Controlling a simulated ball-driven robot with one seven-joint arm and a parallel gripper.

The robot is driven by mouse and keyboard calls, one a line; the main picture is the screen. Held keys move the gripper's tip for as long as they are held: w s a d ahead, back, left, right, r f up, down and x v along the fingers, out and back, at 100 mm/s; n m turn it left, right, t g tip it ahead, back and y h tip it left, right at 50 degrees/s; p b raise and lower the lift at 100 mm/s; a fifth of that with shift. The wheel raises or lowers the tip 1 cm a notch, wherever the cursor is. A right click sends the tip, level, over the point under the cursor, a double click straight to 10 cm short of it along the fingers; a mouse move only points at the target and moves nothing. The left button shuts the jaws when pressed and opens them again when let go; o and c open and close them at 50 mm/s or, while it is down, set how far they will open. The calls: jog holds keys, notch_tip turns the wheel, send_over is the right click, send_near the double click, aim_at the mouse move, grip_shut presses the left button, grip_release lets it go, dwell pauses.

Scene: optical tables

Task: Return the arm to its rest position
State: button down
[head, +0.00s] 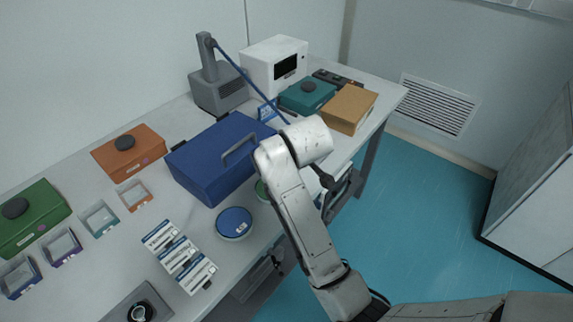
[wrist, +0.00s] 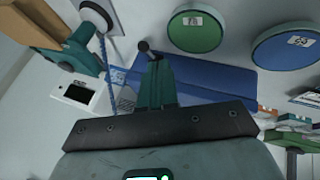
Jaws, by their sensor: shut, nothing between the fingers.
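My gripper (wrist: 149,50) shows in the wrist view as narrow fingers, together and empty, reaching up from a dark bolted bar. Behind them is the blue case (wrist: 210,78). The fingers look apart from it, but the gap is hard to judge. In the head view my white arm (head: 305,225) rises from the lower right and bends over the right side of the blue case (head: 208,160). The arm largely hides the gripper there.
A round blue lid (head: 234,222) and a partly covered green one (head: 262,190) lie near the table's front edge. A grey lamp (head: 218,92), white device (head: 274,62) and cardboard box (head: 350,108) stand behind. The blue floor (head: 425,215) is open at right, before a cabinet (head: 535,205).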

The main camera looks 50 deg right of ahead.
dwell(0.5)
jog(key=s+a+f+m+g+y, duration=0.1)
jog(key=s+a+f, duration=0.3)
jog(key=s, duration=0.4)
jog(key=s+a+f+m+g+y, duration=0.1)
jog(key=s+a+f+g, duration=0.1)
jog(key=s+a+f, duration=0.3)
jog(key=s+a+f+m+g+y, duration=0.1)
jog(key=s+a+f, duration=0.3)
jog(key=s, duration=0.8)
jog(key=shift+s+a+f+g+y+b, duration=0.3)
jog(key=shift+a+f+y+b, duration=0.1)
jog(key=shift+f, duration=0.35)
